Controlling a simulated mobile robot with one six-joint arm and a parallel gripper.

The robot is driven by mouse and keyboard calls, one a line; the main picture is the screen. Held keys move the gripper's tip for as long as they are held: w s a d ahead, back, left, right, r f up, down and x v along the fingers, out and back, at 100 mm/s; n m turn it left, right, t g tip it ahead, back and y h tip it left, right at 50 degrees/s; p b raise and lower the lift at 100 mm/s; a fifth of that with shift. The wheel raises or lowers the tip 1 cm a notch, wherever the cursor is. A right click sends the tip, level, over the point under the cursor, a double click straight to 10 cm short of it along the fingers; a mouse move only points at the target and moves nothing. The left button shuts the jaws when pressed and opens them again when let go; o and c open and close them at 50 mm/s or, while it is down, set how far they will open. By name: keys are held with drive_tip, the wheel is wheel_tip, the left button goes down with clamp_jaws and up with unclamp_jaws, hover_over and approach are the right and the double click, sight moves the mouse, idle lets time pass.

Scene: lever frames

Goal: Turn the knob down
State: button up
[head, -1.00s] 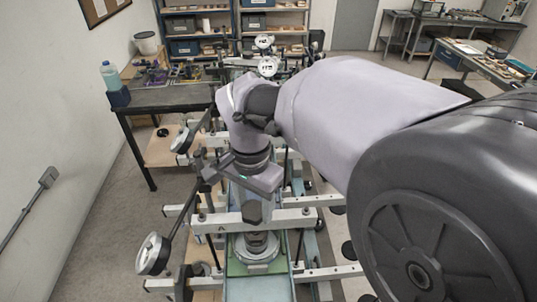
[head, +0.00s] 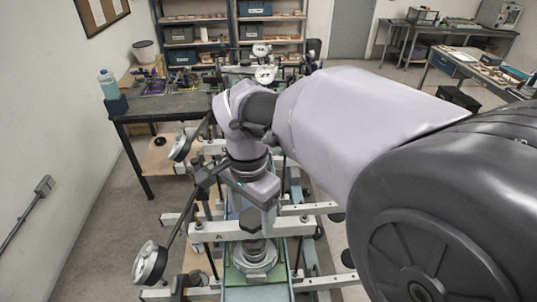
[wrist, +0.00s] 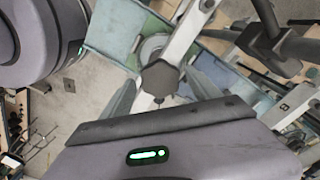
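A dark, many-sided knob (head: 251,221) stands on a pale crossbar marked "A" in the head view, above a round grey flange. In the wrist view the knob (wrist: 160,78) shows face-on in the middle, on the pale bar. My gripper (head: 262,208) hangs over the bar, close to the knob, with a finger showing at the knob's right. In the wrist view my gripper (wrist: 160,92) has its grey fingers apart, one on each side of the knob in the picture. I cannot tell whether they touch it or how deep they reach.
A handwheel (head: 150,263) on a slanted rod stands left of the bar, and another handwheel (head: 180,147) lies farther back. More pale crossbars (head: 325,281) surround the knob. A dark workbench (head: 165,104) stands at the back left. Grey floor (head: 100,230) is clear along the left wall.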

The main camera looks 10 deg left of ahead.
wheel_tip(320, 180, up, 18)
drive_tip(key=p, duration=0.4)
drive_tip(key=shift+f, duration=0.25)
drive_tip(key=n+t+y+b, duration=0.1)
drive_tip(key=t+y+b, duration=0.1)
drive_tip(key=b, duration=1.6)
approach(252, 218)
drive_tip(key=s+d+f, duration=0.3)
drive_tip(key=d+f, duration=0.6)
drive_tip(key=d, duration=0.1)
drive_tip(key=s+d+f+t+b, duration=0.1)
drive_tip(key=s+d+f+b, duration=0.1)
drive_tip(key=f+b, duration=0.2)
drive_tip(key=s+d+f+t+b, duration=0.1)
drive_tip(key=s+d+f+b, duration=0.1)
drive_tip(key=f, duration=0.7)
drive_tip(key=s+d+f+n+t+b, duration=0.1)
drive_tip(key=s+d+f+b, duration=0.2)
drive_tip(key=f+b, duration=0.3)
drive_tip(key=shift+d+f+t, duration=0.35)
drive_tip(key=shift+d+t, duration=0.05)
drive_tip(key=shift+d, duration=0.05)
